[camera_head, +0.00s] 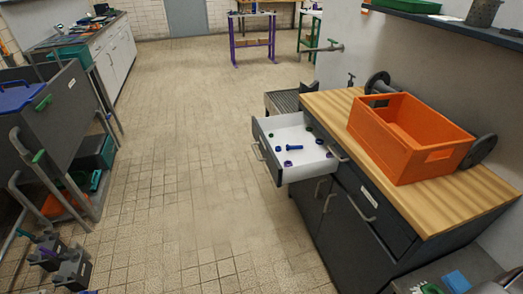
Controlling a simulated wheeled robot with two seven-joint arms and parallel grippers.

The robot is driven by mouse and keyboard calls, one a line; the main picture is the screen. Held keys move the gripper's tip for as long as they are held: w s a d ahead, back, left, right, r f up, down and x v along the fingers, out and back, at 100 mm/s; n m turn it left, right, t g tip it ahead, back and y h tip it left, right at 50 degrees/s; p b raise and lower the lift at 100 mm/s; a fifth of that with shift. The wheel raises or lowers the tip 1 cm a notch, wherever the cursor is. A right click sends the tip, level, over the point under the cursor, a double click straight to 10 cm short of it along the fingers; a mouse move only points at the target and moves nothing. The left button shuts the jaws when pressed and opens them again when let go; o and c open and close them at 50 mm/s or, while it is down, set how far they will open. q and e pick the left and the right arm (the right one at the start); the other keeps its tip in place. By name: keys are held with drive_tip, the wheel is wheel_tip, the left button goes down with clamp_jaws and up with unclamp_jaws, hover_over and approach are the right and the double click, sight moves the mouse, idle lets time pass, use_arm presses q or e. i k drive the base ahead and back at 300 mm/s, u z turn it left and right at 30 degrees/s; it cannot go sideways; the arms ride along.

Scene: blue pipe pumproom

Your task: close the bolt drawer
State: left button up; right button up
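The bolt drawer (307,165) is pulled out from the dark cabinet (345,222) under the wooden worktop. It sticks out to the left over the floor. Inside lie a blue bolt (294,148) and several small purple, blue and green pieces. Neither of my grippers is in view, and nothing touches the drawer.
An orange crate (437,157) stands on the wooden worktop (395,165). A grey cart (50,120) with a blue lid stands at the left. Dark blocks (72,270) are at the lower left. The tiled floor (185,170) before the drawer is clear.

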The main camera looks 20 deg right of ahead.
sight(301, 141)
drive_tip(key=k, duration=0.5)
drive_tip(key=u, duration=1.2)
drive_tip(key=i, duration=1.45)
drive_tip(key=z, duration=0.95)
drive_tip(key=i, duration=0.3)
drive_tip(key=z, duration=0.25)
